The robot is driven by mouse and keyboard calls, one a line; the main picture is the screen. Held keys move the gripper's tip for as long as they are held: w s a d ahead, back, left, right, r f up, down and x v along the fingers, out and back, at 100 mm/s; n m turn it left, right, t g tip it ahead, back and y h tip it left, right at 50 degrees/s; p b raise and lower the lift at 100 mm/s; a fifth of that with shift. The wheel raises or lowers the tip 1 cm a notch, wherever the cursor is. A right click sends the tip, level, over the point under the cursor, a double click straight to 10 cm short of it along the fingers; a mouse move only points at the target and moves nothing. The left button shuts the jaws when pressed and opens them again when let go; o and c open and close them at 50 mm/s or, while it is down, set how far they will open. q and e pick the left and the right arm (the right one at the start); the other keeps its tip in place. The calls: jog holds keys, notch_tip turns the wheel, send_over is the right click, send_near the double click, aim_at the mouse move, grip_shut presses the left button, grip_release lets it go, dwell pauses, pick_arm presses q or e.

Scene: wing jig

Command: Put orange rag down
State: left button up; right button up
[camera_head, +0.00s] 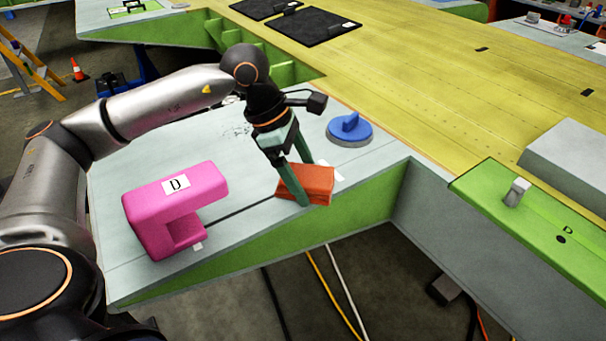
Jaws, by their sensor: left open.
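The orange rag (318,184) is a folded block lying on the pale grey wing surface (245,205), close to its front edge. My left gripper (305,184) points down at the rag with its green fingers apart. One finger is in front of the rag and the other is behind it, so the rag lies between them. Whether the fingers touch the rag cannot be told. My right gripper is not in view.
A pink block marked D (165,215) stands left of the rag. A blue round tool (350,130) sits behind it on the right. A green panel (545,225) and grey box (570,155) are at right. Cables lie on the floor below the edge.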

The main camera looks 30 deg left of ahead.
pick_arm(q)
jog(key=shift+s+d+f+p, duration=0.15)
jog(key=shift+s+f+p, duration=0.15)
jog(key=shift+f, duration=0.05)
jog(key=w+v, duration=0.1)
jog(key=v, duration=1.1)
jog(key=shift+r, duration=0.45)
jog(key=shift+s, duration=0.15)
